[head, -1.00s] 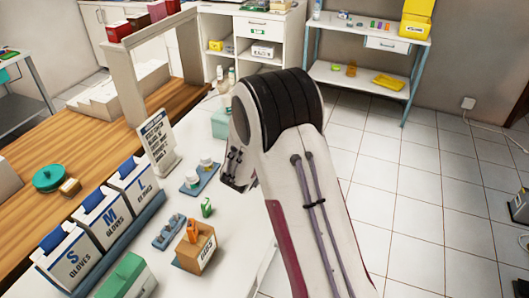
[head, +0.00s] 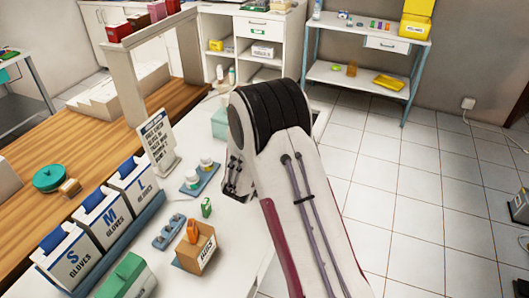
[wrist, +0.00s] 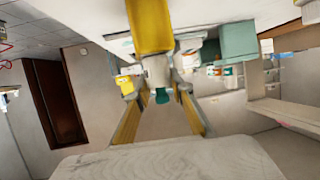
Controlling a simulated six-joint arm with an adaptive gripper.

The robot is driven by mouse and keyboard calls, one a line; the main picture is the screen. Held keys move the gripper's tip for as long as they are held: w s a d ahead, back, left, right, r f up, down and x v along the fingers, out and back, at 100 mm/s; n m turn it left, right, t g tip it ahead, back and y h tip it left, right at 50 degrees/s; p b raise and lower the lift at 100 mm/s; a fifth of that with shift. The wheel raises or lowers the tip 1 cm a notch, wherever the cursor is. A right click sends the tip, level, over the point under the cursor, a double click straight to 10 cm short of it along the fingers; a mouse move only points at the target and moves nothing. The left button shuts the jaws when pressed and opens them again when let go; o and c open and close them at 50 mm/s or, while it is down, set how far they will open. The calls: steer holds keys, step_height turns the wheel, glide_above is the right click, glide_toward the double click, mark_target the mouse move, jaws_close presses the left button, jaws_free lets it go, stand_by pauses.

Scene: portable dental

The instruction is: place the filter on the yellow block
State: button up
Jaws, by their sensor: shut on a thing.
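My gripper (wrist: 160,103) shows in the wrist view, its two yellowish fingers angled inward and shut on the filter. The filter (wrist: 158,72) looks white with a dark teal end and sits between the fingertips. The yellow block (wrist: 150,25) is at the top of the wrist view, right beside the filter in the picture. I cannot tell whether they touch. In the head view my arm hides the filter and the yellow block, and the fingertips are not clear.
The head view shows glove boxes (head: 133,187), a sign (head: 158,143), a blue tray (head: 196,186) with small jars, and a brown box (head: 195,247) left of my arm on the white table. A teal box (wrist: 238,38) shows in the wrist view. Tiled floor lies open right.

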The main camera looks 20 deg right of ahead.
steer(key=shift+f, duration=0.15)
steer(key=o, duration=0.8)
steer(key=shift+o, duration=0.2)
steer(key=shift+r, duration=0.2)
steer(key=v, duration=1.2)
